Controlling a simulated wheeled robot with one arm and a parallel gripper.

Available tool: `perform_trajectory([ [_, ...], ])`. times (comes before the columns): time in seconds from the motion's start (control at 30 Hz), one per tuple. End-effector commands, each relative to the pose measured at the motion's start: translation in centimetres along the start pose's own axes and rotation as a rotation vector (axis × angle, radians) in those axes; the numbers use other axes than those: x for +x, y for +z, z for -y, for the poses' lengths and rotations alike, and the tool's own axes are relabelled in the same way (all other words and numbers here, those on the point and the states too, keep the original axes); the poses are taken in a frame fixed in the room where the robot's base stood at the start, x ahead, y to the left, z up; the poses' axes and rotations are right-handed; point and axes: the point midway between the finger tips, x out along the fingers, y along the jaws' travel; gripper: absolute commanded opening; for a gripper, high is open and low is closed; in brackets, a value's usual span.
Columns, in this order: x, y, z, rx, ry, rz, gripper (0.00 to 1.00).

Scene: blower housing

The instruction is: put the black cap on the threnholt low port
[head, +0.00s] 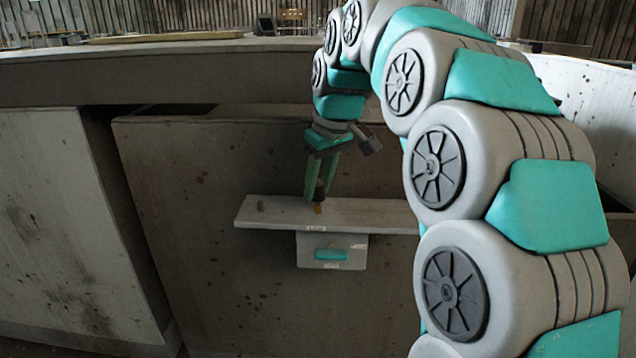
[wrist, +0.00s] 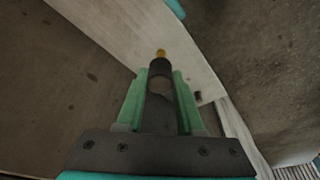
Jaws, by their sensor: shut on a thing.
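My gripper (head: 320,190) points down at the shelf in the head view. Its two green fingers are shut on a dark cylinder, the black cap (wrist: 160,68), as the wrist view (wrist: 161,76) shows. A small brass-coloured stub (head: 318,208) is right below the fingertips at the shelf. In the wrist view the stub (wrist: 160,53) shows just past the cap's far end, in line with it. I cannot tell whether the cap touches it or is seated on it. The labels are too small to read, so I cannot tell which port is the threnholt low port.
The narrow grey shelf (head: 375,214) juts from a stained wall panel. A small brownish stub (head: 261,206) stands near its left end. A pale box with a teal oval (head: 330,255) and small labels is below. A thick ledge (head: 180,72) runs above.

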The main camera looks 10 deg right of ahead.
Motion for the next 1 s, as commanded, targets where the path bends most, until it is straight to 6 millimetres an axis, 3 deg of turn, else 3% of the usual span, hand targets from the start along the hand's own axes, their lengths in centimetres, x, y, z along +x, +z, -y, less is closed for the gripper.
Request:
perform_trajectory([
  [1.0, 1.9, 0.5, 0.0, 0.0, 0.001, -0.002, 0.0],
])
